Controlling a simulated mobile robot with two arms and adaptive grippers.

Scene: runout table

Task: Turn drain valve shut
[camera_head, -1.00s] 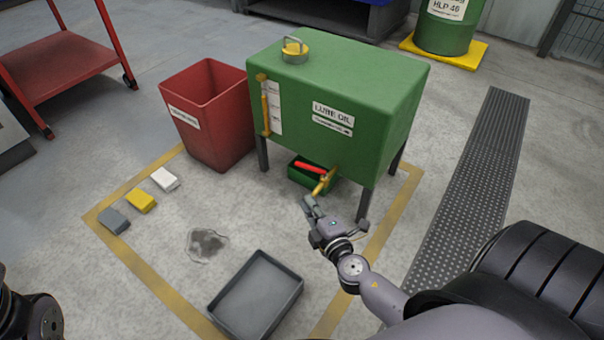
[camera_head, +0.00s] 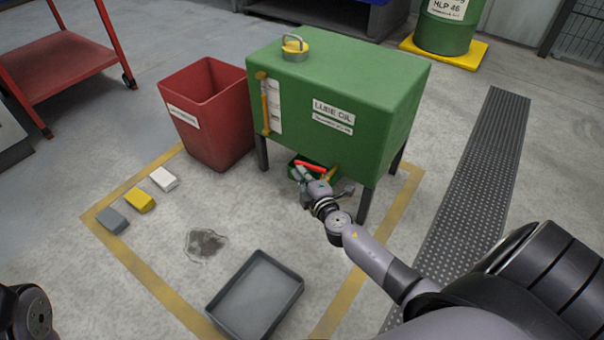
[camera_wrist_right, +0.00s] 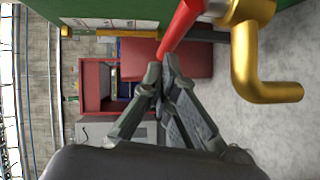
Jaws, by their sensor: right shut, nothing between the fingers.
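The drain valve has a red lever (camera_head: 311,167) and a brass body (camera_head: 332,174) low on the front of the green lube oil tank (camera_head: 350,75). In the right wrist view the red lever (camera_wrist_right: 180,27) points down toward my fingers, and the brass spout (camera_wrist_right: 258,85) bends off to the right. My right gripper (camera_head: 302,179) is shut and empty, just in front of the valve, and hides part of it. In the wrist view its fingertips (camera_wrist_right: 161,72) are close to the lever's free end; I cannot tell whether they touch. My left gripper is out of view.
A grey drip tray (camera_head: 254,296) lies on the floor near a dark oil stain (camera_head: 205,244). A red bin (camera_head: 212,130) stands left of the tank. A tank leg (camera_head: 364,204) is right of my gripper.

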